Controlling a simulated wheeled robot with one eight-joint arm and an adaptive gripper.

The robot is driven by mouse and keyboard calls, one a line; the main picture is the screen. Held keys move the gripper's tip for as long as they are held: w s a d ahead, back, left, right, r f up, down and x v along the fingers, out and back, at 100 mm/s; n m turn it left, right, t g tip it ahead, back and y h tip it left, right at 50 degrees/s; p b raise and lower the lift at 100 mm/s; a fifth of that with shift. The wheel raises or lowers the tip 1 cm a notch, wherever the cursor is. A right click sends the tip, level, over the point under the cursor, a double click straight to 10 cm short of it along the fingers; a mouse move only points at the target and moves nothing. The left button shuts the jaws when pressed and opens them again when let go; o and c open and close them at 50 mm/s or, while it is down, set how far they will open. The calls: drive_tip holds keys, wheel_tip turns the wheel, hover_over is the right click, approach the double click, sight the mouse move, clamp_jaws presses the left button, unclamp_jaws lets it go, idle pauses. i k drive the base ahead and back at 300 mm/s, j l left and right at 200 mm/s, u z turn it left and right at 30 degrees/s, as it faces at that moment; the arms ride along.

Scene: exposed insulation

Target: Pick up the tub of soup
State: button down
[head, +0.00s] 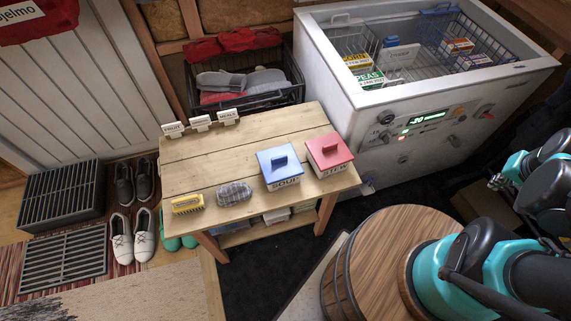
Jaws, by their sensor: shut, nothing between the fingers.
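The tub of soup (280,167) has a blue square lid with a knob and a pale body lettered SOUP. It stands upright near the front right of a low wooden table (205,148) in the head view. A similar tub with a red lid (330,154) stands just to its right, very close to it. The soup tub's front and lid are unobstructed. Teal and black links of my arm (490,275) show at the right and lower right, well apart from the table. I cannot make out my gripper's fingers.
A yellow brush (187,204) and a clear ridged item (234,193) lie left of the soup tub. Small signs (201,122) stand along the table's back left edge. An open chest freezer (345,95) stands behind right. Shoes (133,238) stand on the floor at left.

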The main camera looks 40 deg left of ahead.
sight(281, 167)
drive_tip(key=k+u, duration=0.1)
drive_tip(key=u, duration=0.85)
drive_tip(key=k+u, duration=0.15)
drive_tip(key=u, duration=0.3)
drive_tip(key=k+u, duration=0.1)
drive_tip(key=u, duration=0.4)
drive_tip(key=j+z, duration=0.25)
drive_tip(key=z, duration=0.15)
drive_tip(key=j+z, duration=0.2)
drive_tip(key=z, duration=0.25)
drive_tip(key=k+j+z, duration=0.1)
drive_tip(key=j, duration=0.3)
drive_tip(key=k+j+z, duration=0.1)
drive_tip(key=k+j, duration=0.15)
drive_tip(key=j, duration=0.15)
drive_tip(key=k+j, duration=0.2)
drive_tip(key=j, duration=0.2)
drive_tip(key=k+j+z, duration=0.15)
drive_tip(key=j, duration=0.2)
drive_tip(key=k+j, duration=0.05)
